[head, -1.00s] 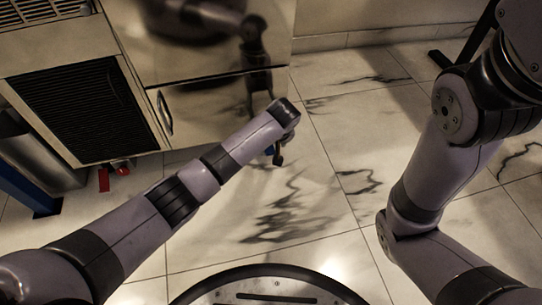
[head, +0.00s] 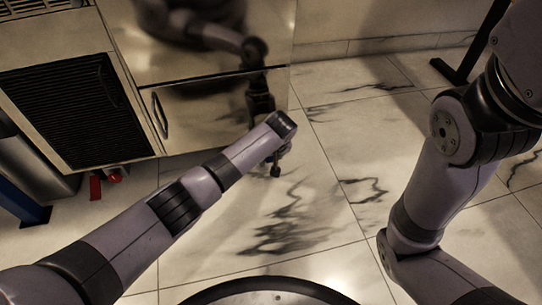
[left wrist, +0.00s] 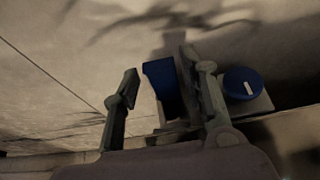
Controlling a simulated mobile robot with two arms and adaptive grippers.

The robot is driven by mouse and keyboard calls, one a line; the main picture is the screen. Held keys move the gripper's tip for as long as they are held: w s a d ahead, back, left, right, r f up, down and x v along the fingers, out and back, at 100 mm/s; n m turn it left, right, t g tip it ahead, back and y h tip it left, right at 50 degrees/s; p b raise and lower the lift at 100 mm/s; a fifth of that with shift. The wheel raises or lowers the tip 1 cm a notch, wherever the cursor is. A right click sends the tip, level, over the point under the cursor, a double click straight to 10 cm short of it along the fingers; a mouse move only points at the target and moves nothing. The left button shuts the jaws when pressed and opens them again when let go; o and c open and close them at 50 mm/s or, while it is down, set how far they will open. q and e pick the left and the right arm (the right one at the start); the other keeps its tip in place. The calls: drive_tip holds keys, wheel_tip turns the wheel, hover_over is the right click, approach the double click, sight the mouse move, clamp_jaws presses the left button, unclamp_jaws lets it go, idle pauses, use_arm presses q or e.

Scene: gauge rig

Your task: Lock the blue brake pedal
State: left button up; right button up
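In the left wrist view a blue flap (left wrist: 162,84), which looks like the blue brake pedal, lies between the two fingers of my left gripper (left wrist: 161,63), close to the right finger. Whether they touch I cannot tell. A round blue part (left wrist: 243,83) with a white mark sits just right of that finger, outside the grip. The gripper is open. In the head view my left gripper (head: 275,168) hangs low beside the cabinet's front right corner, and no blue part shows there. My right arm shows at the right, but its gripper is out of view.
The shiny metal cabinet (head: 205,112) with a dark grille stands close to my left arm. A red tab (head: 95,187) and a round red part (head: 115,177) show under its left side. The marble floor (head: 310,215) to the right is clear.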

use_arm(q)
clamp_jaws()
idle(0.3)
drive_tip(key=p, duration=0.2)
drive_tip(key=t+p, duration=0.1)
drive_tip(key=p, duration=0.1)
drive_tip(key=shift+s+f, duration=0.15)
drive_tip(key=shift+s, duration=0.1)
drive_tip(key=shift+d+f+t+y, duration=0.1)
drive_tip(key=shift+f+t+y, duration=0.3)
drive_tip(key=shift+f+t, duration=0.7)
drive_tip(key=shift+f, duration=0.2)
drive_tip(key=shift+f+t+y+b, duration=0.15)
drive_tip(key=shift+t+y+b, duration=0.15)
drive_tip(key=shift+t+b, duration=0.2)
drive_tip(key=shift+o, duration=1.5)
unclamp_jaws()
